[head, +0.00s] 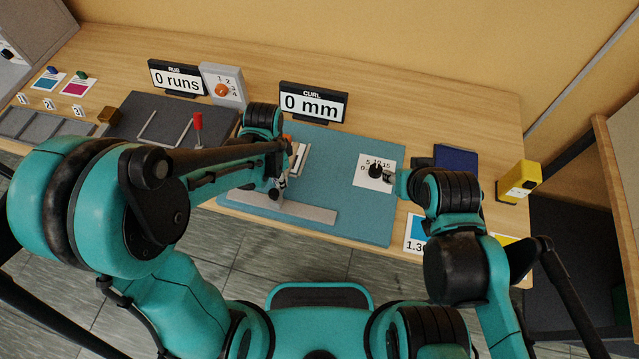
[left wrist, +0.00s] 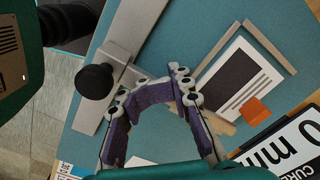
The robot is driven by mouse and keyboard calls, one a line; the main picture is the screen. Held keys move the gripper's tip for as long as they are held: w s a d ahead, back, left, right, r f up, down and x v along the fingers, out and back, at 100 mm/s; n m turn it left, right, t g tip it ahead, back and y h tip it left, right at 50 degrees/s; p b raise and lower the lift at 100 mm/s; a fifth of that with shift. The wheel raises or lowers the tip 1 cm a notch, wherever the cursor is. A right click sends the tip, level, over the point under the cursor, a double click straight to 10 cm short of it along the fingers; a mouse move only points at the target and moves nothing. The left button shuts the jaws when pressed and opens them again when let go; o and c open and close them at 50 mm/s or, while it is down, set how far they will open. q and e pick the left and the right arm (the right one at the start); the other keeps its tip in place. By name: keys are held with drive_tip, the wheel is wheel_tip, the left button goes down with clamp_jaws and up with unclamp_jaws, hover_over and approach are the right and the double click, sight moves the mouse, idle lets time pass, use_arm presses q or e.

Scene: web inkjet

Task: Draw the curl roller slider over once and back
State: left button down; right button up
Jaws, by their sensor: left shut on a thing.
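The curl slider is a grey block (left wrist: 122,66) with a black knob (left wrist: 95,81), on a long pale rail (head: 305,211) at the front of the teal mat (head: 345,225). My left gripper (head: 281,189) is at the slider; in the left wrist view (left wrist: 153,88) its purple-padded fingers are beside the knob and against the block. It is shut on the slider, though the exact contact is partly hidden. The curl display (head: 313,102) reads 0 mm. My right gripper (head: 391,178) is beside the black dial (head: 376,171) on a numbered card (head: 362,183); its jaws are too small to read.
A printed sheet (left wrist: 235,82) with an orange piece (left wrist: 255,108) lies within a thin frame behind the rail. The rub display (head: 177,78) reads 0 runs. A red-handled tool (head: 198,121) stands left on a dark mat. A yellow device (head: 519,180) stands right.

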sight(312, 195)
use_arm(q)
drive_tip(key=shift+s+d+f, duration=0.1)
drive_tip(key=shift+s+d, duration=0.3)
drive_tip(key=shift+d, duration=1.1)
drive_tip(key=shift+s+d+r, duration=0.1)
drive_tip(key=shift+s+d, duration=0.35)
drive_tip(key=shift+d, duration=1.05)
drive_tip(key=shift+s+d+f, duration=0.1)
drive_tip(key=shift+s+d, duration=0.3)
drive_tip(key=shift+d, duration=1.1)
drive_tip(key=c, duration=1.1)
unclamp_jaws()
drive_tip(key=shift+c, duration=0.2)
wheel_tip(312, 195, up, 8)
drive_tip(key=p, duration=0.6)
drive_tip(key=shift+w, duration=0.1)
